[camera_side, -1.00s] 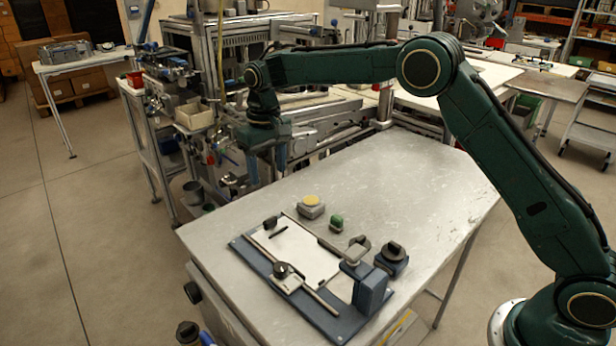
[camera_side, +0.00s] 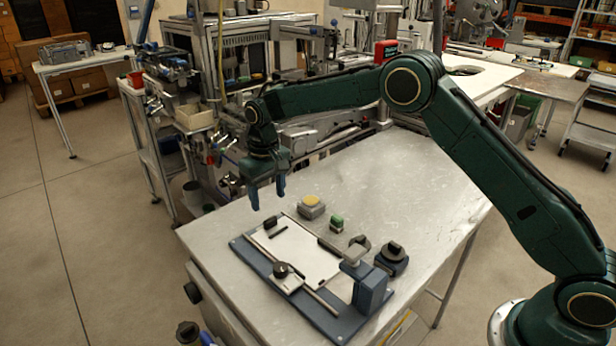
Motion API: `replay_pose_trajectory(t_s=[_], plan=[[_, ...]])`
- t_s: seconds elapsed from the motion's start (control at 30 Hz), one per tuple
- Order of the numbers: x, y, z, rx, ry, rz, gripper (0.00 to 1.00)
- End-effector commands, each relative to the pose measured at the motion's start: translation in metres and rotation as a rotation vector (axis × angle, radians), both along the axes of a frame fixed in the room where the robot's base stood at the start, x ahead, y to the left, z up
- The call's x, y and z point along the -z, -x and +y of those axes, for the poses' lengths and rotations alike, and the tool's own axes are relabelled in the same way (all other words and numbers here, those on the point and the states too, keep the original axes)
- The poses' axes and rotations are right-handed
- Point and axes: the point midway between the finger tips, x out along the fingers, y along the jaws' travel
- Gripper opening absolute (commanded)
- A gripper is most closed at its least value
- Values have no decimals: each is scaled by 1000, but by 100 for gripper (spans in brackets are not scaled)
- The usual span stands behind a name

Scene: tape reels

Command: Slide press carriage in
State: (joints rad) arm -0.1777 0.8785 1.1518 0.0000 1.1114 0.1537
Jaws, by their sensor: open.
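A fixture on a dark blue base plate (camera_side: 240,246) lies on the metal table and bears a white plate (camera_side: 305,255). A black knob (camera_side: 283,270) sits on a rod (camera_side: 318,299) along its near side. A blue block (camera_side: 370,290) with a grey curved arm (camera_side: 356,251) stands upright at its right end. I cannot tell for sure which part is the press carriage. My gripper (camera_side: 268,200) is open and empty, pointing down above the table, beyond the far left end of the fixture and apart from it.
The table (camera_side: 420,190) is clear at the back right. Machinery stands behind the table.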

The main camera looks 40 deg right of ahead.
Motion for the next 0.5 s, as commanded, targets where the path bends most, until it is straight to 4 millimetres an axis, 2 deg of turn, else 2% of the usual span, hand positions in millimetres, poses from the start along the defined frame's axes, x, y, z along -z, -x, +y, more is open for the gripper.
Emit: replay_pose_trajectory(t_s=[0.2, 0.5], plan=[[35, 1, 0, 0, 1, 4, 58], [66, 0, 0, 0, 0, 1, 58]])
